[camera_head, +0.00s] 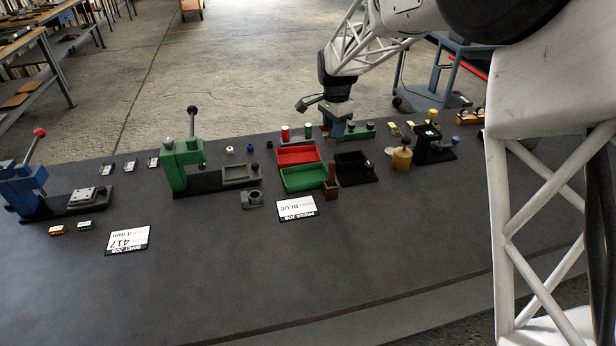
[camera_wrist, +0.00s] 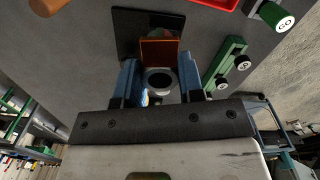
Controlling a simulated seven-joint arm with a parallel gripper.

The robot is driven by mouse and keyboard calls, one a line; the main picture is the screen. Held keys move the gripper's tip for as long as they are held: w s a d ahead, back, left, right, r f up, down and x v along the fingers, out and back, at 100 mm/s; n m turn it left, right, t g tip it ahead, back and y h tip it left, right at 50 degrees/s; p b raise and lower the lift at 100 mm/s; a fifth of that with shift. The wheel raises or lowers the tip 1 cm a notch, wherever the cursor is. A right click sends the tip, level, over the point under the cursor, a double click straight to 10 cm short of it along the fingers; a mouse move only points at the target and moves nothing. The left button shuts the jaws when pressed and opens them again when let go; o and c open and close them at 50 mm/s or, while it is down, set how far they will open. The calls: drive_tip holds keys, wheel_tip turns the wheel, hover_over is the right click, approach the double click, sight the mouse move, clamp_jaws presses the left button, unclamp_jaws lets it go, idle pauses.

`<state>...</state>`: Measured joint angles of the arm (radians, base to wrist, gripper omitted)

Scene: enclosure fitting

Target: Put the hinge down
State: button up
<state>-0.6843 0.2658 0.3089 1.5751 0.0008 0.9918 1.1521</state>
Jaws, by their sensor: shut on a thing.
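My gripper (camera_head: 337,128) is over the far side of the work table, behind the black tray (camera_head: 372,177). In the wrist view, the two blue fingers of my gripper (camera_wrist: 160,82) are closed on a small piece that I take to be the hinge (camera_wrist: 160,52). It shows an orange-brown flat face between the fingertips. A grey round part with a dark opening shows closer to the palm. A black surface lies behind the hinge. I cannot tell whether the hinge touches anything below. In the head view the fingers hide the hinge.
A red tray (camera_head: 298,148) and a green tray (camera_head: 304,186) stand left of the black tray. A tan cylinder (camera_head: 401,158) stands right. The front table is mostly clear.

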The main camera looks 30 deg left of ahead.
drive_tip(key=m, duration=0.1)
hover_over(306, 180)
drive_tip(key=shift+f, duration=0.1)
drive_tip(key=shift+f, duration=3.1)
drive_tip(key=shift+f, duration=1.85)
drive_tip(key=shift+f, duration=0.15)
drive_tip(key=o, duration=1.1)
drive_tip(key=shift+c, duration=0.2)
wheel_tip(306, 180, up, 12)
